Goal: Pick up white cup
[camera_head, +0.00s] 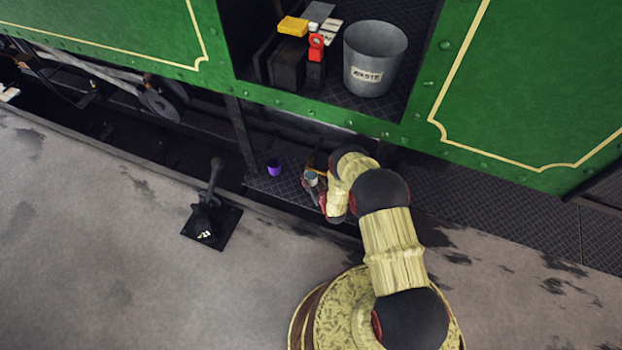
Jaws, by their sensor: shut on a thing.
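The white cup (311,176) looks small and pale, with a greyish inside, and shows at my gripper above the dark tread-plate step below the tram's doorway. My gripper (313,186) is shut on it. My arm reaches in from the lower right and hides part of the gripper. I cannot tell whether the cup still touches the step.
A purple cup (274,167) stands on the step (262,183) just left of my gripper. A grey waste bucket (375,60), a yellow box (293,26) and a red object (316,46) are in the doorway above. A black lever (212,185) rises from the platform at left.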

